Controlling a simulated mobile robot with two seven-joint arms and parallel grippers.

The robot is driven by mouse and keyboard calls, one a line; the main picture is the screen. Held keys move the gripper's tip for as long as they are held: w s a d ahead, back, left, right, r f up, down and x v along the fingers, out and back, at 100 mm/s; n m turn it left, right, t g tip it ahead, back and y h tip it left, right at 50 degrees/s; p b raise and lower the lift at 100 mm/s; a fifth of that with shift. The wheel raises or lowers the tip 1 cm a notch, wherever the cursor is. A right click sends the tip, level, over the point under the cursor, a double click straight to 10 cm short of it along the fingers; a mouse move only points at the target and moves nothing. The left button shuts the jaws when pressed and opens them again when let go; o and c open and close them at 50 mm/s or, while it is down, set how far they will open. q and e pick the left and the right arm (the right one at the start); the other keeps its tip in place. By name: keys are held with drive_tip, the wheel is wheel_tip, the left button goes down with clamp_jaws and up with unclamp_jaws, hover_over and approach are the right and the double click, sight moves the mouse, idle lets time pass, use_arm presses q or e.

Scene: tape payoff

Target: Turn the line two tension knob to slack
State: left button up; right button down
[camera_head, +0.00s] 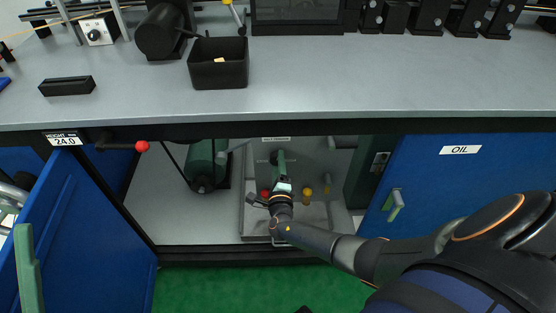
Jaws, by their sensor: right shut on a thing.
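My right gripper (282,182) reaches into the bay from the lower right, in front of this panel. The panel's small label (276,139) is too small to read, so I cannot tell which knob is line two. My left gripper is not in view.
The bench top (300,85) overhangs the bay. A red-ended crank (142,146) juts below its front edge. A dark green motor (203,165) stands left of the panel. An open blue door (85,225) is at left, and a blue OIL door (450,175) at right.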

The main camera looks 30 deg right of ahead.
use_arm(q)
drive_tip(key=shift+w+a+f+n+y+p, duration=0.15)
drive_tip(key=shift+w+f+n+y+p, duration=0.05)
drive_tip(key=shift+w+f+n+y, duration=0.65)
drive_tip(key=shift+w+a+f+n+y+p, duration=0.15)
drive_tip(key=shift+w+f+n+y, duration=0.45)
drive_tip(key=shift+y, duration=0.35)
use_arm(e)
drive_tip(key=shift+w+r+n, duration=0.1)
drive_tip(key=shift+r+n, duration=0.05)
drive_tip(key=shift+n, duration=0.75)
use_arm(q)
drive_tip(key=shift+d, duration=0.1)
use_arm(e)
drive_tip(key=shift+c, duration=1.3)
unclamp_jaws()
